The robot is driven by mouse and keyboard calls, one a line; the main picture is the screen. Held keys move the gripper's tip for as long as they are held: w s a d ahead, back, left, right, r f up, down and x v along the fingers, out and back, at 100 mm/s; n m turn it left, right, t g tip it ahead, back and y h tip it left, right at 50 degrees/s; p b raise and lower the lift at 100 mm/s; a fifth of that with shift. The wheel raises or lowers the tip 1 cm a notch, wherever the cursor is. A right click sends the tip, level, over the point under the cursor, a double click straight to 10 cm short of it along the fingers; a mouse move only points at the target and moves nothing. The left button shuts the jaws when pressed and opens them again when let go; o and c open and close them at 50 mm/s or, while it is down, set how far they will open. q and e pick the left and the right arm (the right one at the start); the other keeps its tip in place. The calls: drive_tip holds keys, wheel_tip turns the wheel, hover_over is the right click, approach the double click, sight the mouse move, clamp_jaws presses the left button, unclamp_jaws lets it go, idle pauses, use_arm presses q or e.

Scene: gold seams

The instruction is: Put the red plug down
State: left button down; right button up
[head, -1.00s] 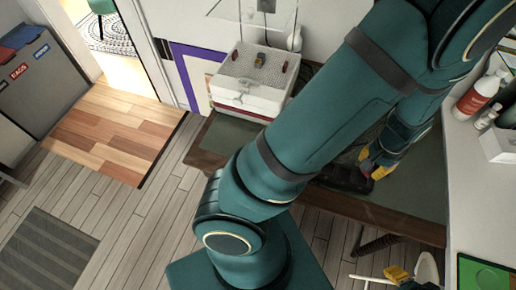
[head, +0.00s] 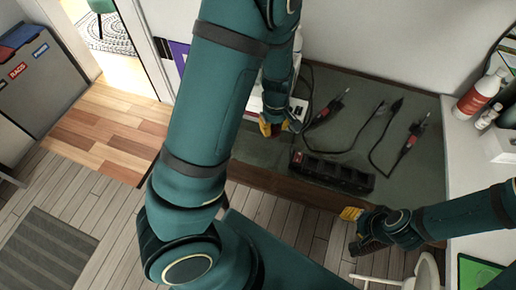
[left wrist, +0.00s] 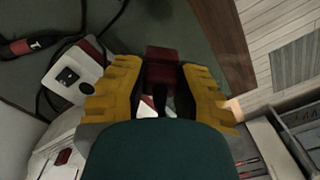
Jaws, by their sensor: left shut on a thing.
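My left gripper (head: 270,127) is above the left part of the green-grey table in the head view. In the left wrist view its yellow fingers (left wrist: 163,95) are shut on the red plug (left wrist: 163,66), a dark red block sticking out between the fingertips. The table mat lies behind the plug in that view. I cannot make out the plug clearly in the head view. My right gripper (head: 358,228) is in front of the table's front edge, away from the plug; its finger gap is unclear.
A black slotted block (head: 332,173) lies near the table's front edge. Black cords with red-marked handles (head: 411,141) lie behind it. A white box with a black knob (left wrist: 72,75) is beside the left gripper. A white counter with bottles (head: 475,98) stands right.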

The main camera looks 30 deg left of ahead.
use_arm(q)
drive_tip(key=a+f+n, duration=0.2)
drive_tip(key=a+n, duration=0.2)
drive_tip(key=n, duration=0.5)
drive_tip(key=b, duration=0.2)
hover_over(261, 149)
wheel_tip(261, 149, down, 5)
drive_tip(key=shift+r, duration=0.1)
drive_tip(key=shift+f+b, duration=0.7)
drive_tip(key=shift+f, duration=1.7)
use_arm(e)
drive_tip(key=f, duration=0.1)
drive_tip(key=s+f, duration=0.1)
drive_tip(key=f, duration=0.1)
drive_tip(key=shift+f, duration=0.15)
use_arm(q)
drive_tip(key=shift+r, duration=0.1)
use_arm(e)
drive_tip(key=shift+s, duration=0.1)
use_arm(q)
drive_tip(key=shift+f+b, duration=0.35)
drive_tip(key=shift+f, duration=0.25)
use_arm(e)
drive_tip(key=shift+f, duration=0.35)
drive_tip(key=shift+s, duration=0.1)
use_arm(q)
drive_tip(key=c, duration=0.9)
unclamp_jaws()
drive_tip(key=shift+o, duration=0.2)
